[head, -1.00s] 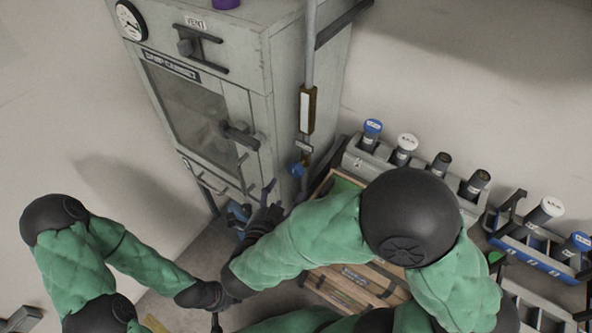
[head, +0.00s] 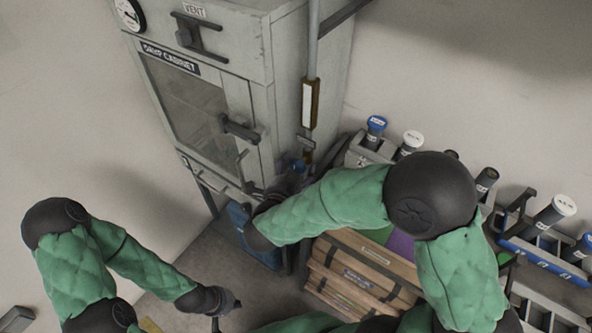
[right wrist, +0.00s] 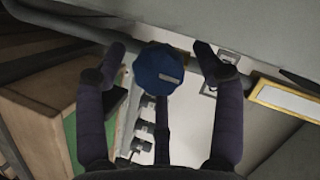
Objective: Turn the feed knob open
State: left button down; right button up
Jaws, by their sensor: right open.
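The feed knob is taken to be the round blue knob (right wrist: 162,69) with a pale mark on its face. In the right wrist view it sits between the spread fingertips of my right gripper (right wrist: 163,58), with a gap on both sides. In the head view a bit of the blue knob (head: 299,168) shows beside the damp cabinet, below the vertical pipe, mostly hidden by my right gripper (head: 283,182). My right gripper is open and empty. My left gripper (head: 226,301) hangs low, away from the cabinet; its fingers are too small to read.
The grey damp cabinet (head: 263,60) has a door handle (head: 240,128) and a vent lever (head: 200,35). A blue container (head: 262,250) stands low beside it. A wooden crate (head: 350,275) lies below my right arm. Racks with capped tubes (head: 374,130) line the wall.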

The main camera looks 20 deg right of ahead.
jog(key=c, duration=1.1)
jog(key=shift+r+p, duration=0.25)
jog(key=shift+p, duration=0.35)
jog(key=n+p, duration=0.1)
jog(key=p, duration=0.2)
jog(key=n+g+p, duration=0.1)
jog(key=p, duration=0.3)
jog(key=n+g+h+p, duration=0.1)
jog(key=p, duration=0.2)
jog(key=shift+w+a+r+n, duration=0.1)
jog(key=shift+w+r+n, duration=0.15)
jog(key=shift+r+n, duration=0.1)
jog(key=n+p, duration=0.1)
jog(key=p, duration=0.1)
jog(key=shift+w+f+g+p, duration=0.1)
jog(key=shift+g+p, duration=0.2)
jog(key=shift+p, duration=0.05)
jog(key=shift+o, duration=0.2)
jog(key=shift+h, duration=0.3)
jog(key=shift+f, duration=0.1)
